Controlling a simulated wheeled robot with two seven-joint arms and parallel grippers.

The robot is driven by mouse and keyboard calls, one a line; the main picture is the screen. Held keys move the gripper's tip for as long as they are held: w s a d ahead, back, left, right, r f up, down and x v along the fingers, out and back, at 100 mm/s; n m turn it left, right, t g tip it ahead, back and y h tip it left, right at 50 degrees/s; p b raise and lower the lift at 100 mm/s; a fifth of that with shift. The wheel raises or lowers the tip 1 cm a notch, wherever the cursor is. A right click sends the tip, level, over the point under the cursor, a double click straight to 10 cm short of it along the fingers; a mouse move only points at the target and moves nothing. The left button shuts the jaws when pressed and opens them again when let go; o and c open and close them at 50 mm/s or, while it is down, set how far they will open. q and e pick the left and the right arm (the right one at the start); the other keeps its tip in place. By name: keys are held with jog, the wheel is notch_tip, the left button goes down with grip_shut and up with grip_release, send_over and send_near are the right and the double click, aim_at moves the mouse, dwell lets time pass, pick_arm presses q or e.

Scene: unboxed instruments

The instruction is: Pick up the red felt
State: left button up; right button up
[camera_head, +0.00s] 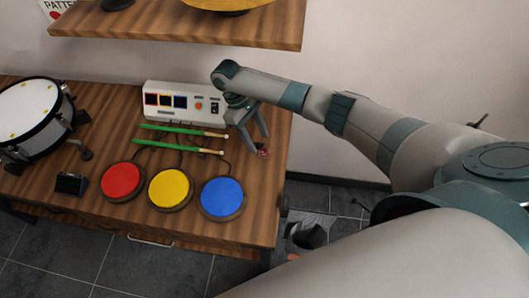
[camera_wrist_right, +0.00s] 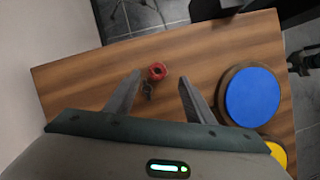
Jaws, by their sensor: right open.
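My right gripper (camera_head: 259,146) points down over the table's right end. In the wrist view its open fingers (camera_wrist_right: 159,80) spread to either side of the felt, with nothing held between them. My left gripper is not in view.
Blue (camera_head: 222,197), yellow (camera_head: 170,188) and red (camera_head: 122,181) round pads lie on the table. Green sticks (camera_head: 180,139) lie behind them, before a white control box (camera_head: 182,104). A drum (camera_head: 35,115) stands at left. A shelf (camera_head: 190,27) overhangs the back.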

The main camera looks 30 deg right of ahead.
aim_at(262, 151)
jog(key=shift+s+d+f+p, duration=0.15)
jog(key=shift+f+p, duration=0.15)
jog(key=shift+f, duration=0.2)
jog(key=shift+p+x, duration=0.55)
jog(key=shift+x, duration=1.5)
jog(key=c, duration=1.1)
